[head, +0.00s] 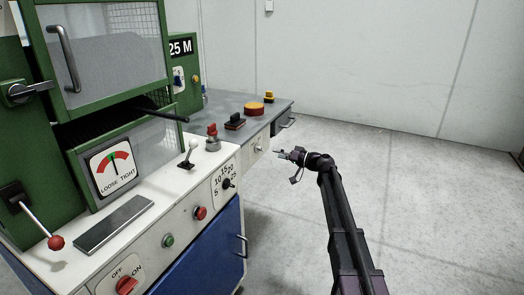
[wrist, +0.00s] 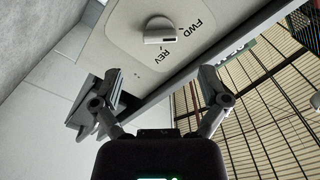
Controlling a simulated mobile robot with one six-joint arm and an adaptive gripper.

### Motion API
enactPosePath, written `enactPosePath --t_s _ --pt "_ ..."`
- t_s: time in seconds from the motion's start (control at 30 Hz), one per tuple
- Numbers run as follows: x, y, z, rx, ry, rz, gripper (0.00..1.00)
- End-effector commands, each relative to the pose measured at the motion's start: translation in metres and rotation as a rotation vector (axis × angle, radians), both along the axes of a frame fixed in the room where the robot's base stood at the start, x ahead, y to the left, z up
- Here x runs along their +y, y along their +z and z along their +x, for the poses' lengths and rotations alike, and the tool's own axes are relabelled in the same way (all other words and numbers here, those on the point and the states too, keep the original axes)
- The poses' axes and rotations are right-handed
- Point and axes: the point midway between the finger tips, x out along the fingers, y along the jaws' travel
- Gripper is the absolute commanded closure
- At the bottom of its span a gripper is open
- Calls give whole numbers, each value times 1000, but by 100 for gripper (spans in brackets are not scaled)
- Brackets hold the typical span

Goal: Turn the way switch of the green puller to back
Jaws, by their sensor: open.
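The way switch (wrist: 158,32) is a pale round knob with a bar grip on a light panel, at the top middle of the wrist view. In the head view a small knob (head: 259,148) on the bench's front face appears to be this switch. My gripper (wrist: 160,76) is open and empty, its two fingers spread below the switch in the picture, apart from it. In the head view my gripper (head: 283,153) is just right of that front face.
The grey bench top (head: 232,105) carries a yellow-and-red button (head: 254,109) and a black-and-red switch (head: 235,121). A green cabinet (head: 181,75) marked 25 M stands behind. A nearer white control panel (head: 185,205) lies left. The floor to the right is clear.

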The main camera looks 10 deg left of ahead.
Motion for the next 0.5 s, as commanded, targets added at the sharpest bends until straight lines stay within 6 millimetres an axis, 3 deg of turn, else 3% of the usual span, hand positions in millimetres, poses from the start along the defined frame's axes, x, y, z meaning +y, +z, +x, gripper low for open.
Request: enactPosePath --t_s 0.2,0.5 --pt "33 0 13 0 1 0 6" --pt "61 0 23 0 0 0 6"
